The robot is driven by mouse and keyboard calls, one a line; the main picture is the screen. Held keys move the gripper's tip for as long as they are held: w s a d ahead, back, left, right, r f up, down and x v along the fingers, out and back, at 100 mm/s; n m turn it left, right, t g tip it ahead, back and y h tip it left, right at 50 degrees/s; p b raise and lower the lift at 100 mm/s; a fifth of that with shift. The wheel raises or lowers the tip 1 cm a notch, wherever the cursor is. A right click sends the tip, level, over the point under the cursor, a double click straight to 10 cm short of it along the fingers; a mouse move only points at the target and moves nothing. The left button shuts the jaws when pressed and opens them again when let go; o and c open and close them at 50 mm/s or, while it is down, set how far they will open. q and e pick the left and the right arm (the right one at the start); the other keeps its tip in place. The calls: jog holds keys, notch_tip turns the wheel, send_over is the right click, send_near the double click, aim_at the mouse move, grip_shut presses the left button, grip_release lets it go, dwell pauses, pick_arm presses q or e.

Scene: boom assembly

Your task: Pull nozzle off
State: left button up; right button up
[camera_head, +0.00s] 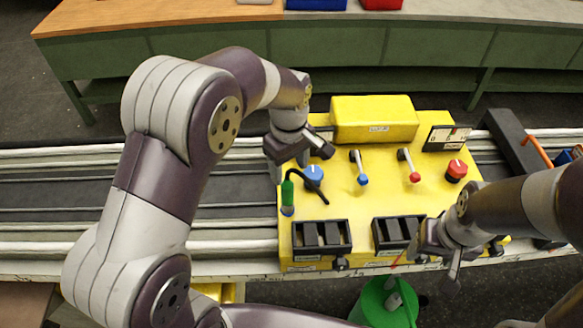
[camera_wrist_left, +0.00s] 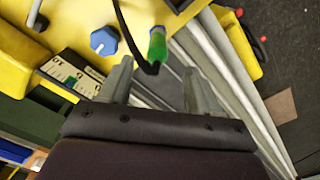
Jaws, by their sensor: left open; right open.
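The green nozzle (camera_head: 287,192) stands upright at the left edge of the yellow panel (camera_head: 335,222), above a blue fitting (camera_head: 287,211). A black hose (camera_head: 313,187) curves from its top to the right. My left gripper (camera_head: 289,168) is open and empty just behind and above the nozzle. In the left wrist view the nozzle (camera_wrist_left: 157,45) lies ahead of the open jaws (camera_wrist_left: 157,75), near their middle, with no finger seen touching it. My right gripper (camera_head: 440,260) is open over the panel's front right part, by a black slotted box (camera_head: 393,233).
A blue knob (camera_head: 314,174), a blue-tipped lever (camera_head: 361,170), a red-tipped lever (camera_head: 410,167) and a red knob (camera_head: 456,171) stand on the panel. A yellow block (camera_head: 373,120) is behind them. A green bucket (camera_head: 385,302) stands on the floor in front.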

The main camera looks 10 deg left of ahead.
aim_at(288, 193)
pick_arm(q)
jog(key=f, duration=0.2)
jog(key=f+p, duration=0.1)
jog(key=f, duration=0.1)
jog(key=w+f, duration=0.1)
jog(key=f, duration=0.1)
jog(key=shift+a+f+p, duration=0.3)
jog(key=shift+a+f, duration=0.05)
jog(key=shift+a, duration=0.05)
jog(key=f, duration=0.2)
jog(key=f+p, duration=0.1)
jog(key=f, duration=0.1)
jog(key=shift+s+d, duration=0.15)
jog(key=shift+s, duration=0.05)
jog(key=shift+f, duration=0.25)
jog(key=shift+w+f, duration=0.1)
jog(key=shift+f, duration=0.15)
pick_arm(e)
jog(key=r, duration=0.1)
jog(key=w+r, duration=0.1)
jog(key=shift+a+r, duration=0.25)
jog(key=shift+r, duration=0.05)
pick_arm(q)
grip_shut()
